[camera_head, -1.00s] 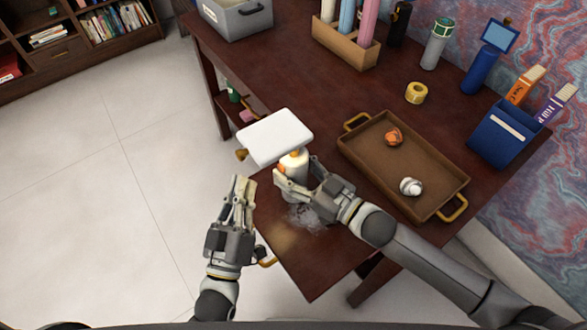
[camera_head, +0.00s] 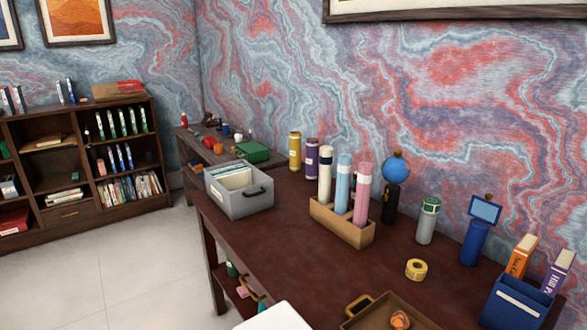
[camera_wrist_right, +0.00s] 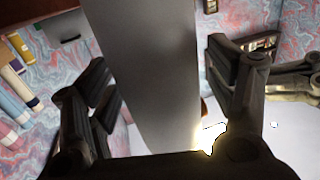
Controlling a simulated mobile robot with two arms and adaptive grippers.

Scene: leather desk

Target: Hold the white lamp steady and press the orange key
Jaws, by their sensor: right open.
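The white lamp (camera_head: 275,318) shows in the head view only as part of its flat white head at the bottom edge. In the right wrist view a broad pale grey panel, likely the lamp (camera_wrist_right: 155,75), runs between the fingers of my right gripper (camera_wrist_right: 165,85). The right gripper is open, with a gap visible on the panel's left side. A bright glow and a small orange sliver show beside the panel's lower right; I cannot tell whether the sliver is the orange key. A jointed metal part at the right edge may be my left gripper (camera_wrist_right: 290,82); its jaws are unclear.
On the dark red desk (camera_head: 300,260) are a brown tray (camera_head: 365,318), yellow tape roll (camera_head: 416,269), wooden holder with rolled tubes (camera_head: 340,226), grey file box (camera_head: 240,203) and blue book box (camera_head: 515,305). The desk middle is clear.

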